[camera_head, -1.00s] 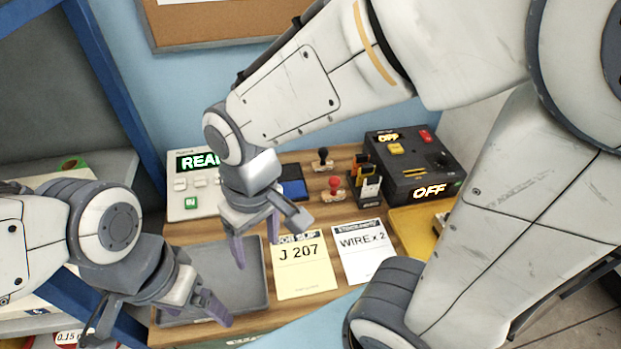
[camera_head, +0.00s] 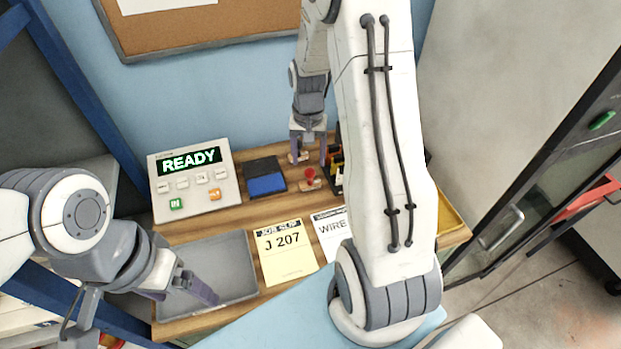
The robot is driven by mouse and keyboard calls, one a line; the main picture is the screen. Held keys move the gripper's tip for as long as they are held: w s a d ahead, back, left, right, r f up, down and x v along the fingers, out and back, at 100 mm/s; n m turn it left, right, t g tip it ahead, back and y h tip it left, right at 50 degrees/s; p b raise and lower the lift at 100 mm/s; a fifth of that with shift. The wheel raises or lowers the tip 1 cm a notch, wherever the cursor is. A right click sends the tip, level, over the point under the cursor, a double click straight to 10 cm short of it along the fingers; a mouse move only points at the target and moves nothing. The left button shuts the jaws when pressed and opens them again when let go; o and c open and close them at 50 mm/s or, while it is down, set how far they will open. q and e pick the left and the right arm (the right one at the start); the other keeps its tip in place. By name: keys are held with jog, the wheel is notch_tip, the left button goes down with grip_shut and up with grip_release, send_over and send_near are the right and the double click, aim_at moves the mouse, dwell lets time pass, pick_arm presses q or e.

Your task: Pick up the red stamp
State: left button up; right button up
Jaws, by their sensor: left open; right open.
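The red stamp (camera_head: 311,178), with a red knob on a light wooden base, stands on the wooden bench right of the blue ink pad (camera_head: 266,183). My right gripper (camera_head: 308,158) points down just behind it, open, its two fingers apart. A second stamp's wooden base (camera_head: 299,157) shows by the left finger; its upper part is hidden by the gripper. I cannot tell whether they touch. My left gripper (camera_head: 178,292) is open and empty at the grey tray's front left.
A panel reading READY (camera_head: 190,160) stands at the back left. The grey tray (camera_head: 245,262), a J 207 slip (camera_head: 286,252) and a WIRE card (camera_head: 331,232) lie in front. My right arm hides the black box and much of the bench's right side.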

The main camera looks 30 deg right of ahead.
aim_at(310, 169)
jog(key=f, duration=0.1)
jog(key=f+p, duration=0.1)
jog(key=f, duration=0.2)
jog(key=shift+s+f+p, duration=0.25)
jog(key=shift+f+p, duration=0.15)
jog(key=shift+f, duration=0.35)
grip_shut()
